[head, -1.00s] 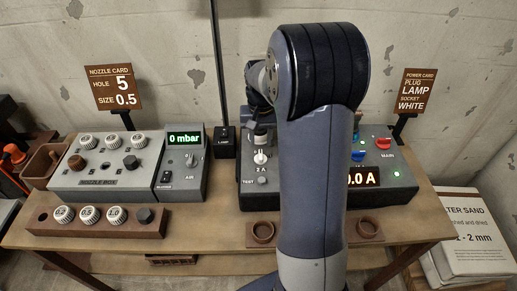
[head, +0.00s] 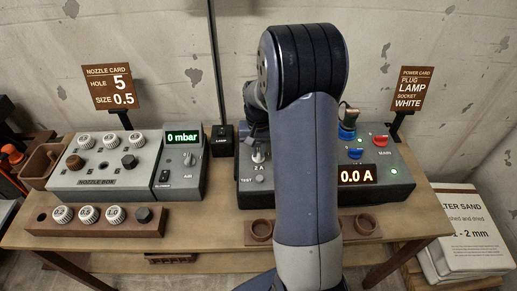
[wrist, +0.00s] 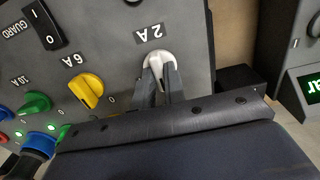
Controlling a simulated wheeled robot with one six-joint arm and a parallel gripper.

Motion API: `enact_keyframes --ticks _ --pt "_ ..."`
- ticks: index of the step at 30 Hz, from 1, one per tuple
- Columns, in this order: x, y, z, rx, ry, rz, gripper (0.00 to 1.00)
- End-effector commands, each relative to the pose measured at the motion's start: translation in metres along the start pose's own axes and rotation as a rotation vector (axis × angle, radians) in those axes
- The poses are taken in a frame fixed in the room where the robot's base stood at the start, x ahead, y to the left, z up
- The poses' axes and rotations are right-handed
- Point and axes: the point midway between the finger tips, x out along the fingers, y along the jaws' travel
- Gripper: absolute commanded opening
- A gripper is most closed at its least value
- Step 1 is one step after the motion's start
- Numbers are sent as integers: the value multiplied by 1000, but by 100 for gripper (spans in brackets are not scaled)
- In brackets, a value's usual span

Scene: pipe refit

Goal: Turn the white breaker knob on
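The white breaker knob (wrist: 158,58) sits under the label "2 A" on the grey power box (head: 400,160). In the wrist view my gripper (wrist: 160,72) has its two grey fingers close together, one on each side of the knob's handle, and appears shut on it. In the head view the white knob (head: 259,158) is partly covered by the fingers, left of my arm. The power box display (head: 357,174) reads 0.0 A. The knob's 0 and I marks are hidden behind my gripper.
A yellow 6 A knob (wrist: 87,90) and a green 10 A knob (wrist: 34,103) are beside it. A black guard switch (wrist: 45,25) is near. A blue plug (head: 347,132) stands in the box. The nozzle box (head: 105,160) is at left.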

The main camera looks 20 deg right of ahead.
Motion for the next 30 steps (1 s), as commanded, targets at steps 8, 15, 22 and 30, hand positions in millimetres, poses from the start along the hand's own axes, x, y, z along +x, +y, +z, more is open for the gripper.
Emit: enact_keyframes --ticks 8,15,22,30 --pt "0 0 0 0 0 0 0" --pt "0 0 0 21 1 0 0" --pt "0 0 0 125 1 0 0" --pt "0 0 0 355 2 -1 0"
